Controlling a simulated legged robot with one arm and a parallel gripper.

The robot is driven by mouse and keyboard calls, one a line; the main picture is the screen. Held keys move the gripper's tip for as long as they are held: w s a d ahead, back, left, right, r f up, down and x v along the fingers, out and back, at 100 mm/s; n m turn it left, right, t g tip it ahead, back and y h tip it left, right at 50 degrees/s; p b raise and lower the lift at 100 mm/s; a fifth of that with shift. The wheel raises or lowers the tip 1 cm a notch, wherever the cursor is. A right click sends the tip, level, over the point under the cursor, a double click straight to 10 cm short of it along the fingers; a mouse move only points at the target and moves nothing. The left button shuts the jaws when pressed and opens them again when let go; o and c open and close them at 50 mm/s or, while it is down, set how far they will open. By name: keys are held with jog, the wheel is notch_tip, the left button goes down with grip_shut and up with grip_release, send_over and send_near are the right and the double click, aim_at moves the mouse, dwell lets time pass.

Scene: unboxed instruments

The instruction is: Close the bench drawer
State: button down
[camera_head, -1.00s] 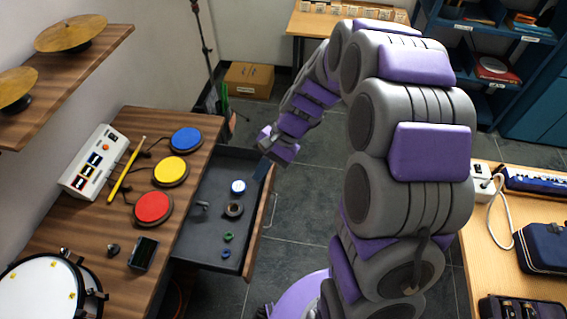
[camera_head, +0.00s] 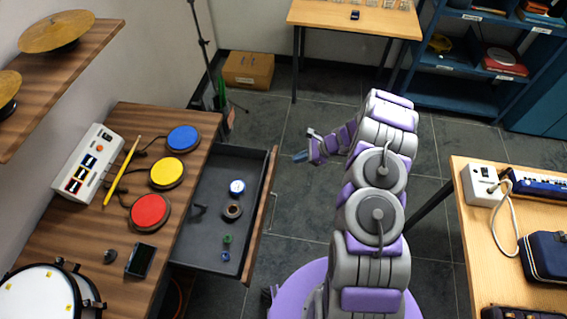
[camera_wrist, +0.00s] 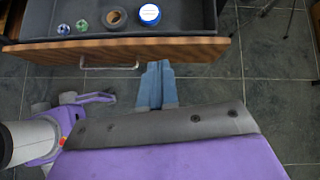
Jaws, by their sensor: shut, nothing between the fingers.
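The bench drawer (camera_head: 181,249) is pulled well out from the wooden bench on the left, its grey tray showing. Its wooden front (camera_wrist: 200,49) carries a metal bar handle (camera_head: 272,211), which also shows in the wrist view (camera_wrist: 110,67). My gripper (camera_head: 301,157) is outside the drawer, to the right of its front in the head view. In the wrist view its blue fingers (camera_wrist: 157,86) are together and empty, pointing at the drawer front to the right of the handle. Whether the fingertips touch the front I cannot tell; in the head view they look apart from it.
Inside the drawer lie a white-and-blue round tin (camera_head: 237,187), a dark tape roll (camera_head: 232,211) and small green and blue pieces (camera_head: 226,247). Colored drum pads (camera_head: 167,173) sit on the bench. Another table (camera_head: 450,215) stands at right.

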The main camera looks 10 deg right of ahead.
jog(key=d+f+m, duration=0.2)
jog(key=d+f, duration=0.2)
jog(key=f, duration=0.1)
jog(key=w+a+f+b, duration=0.1)
jog(key=w+a+f, duration=0.1)
jog(key=a, duration=0.3)
jog(key=w+a+f+t+b, duration=0.1)
jog(key=w+a+f, duration=0.1)
jog(key=a+f, duration=0.3)
jog(key=shift+w+a, duration=0.25)
jog(key=shift+a, duration=0.3)
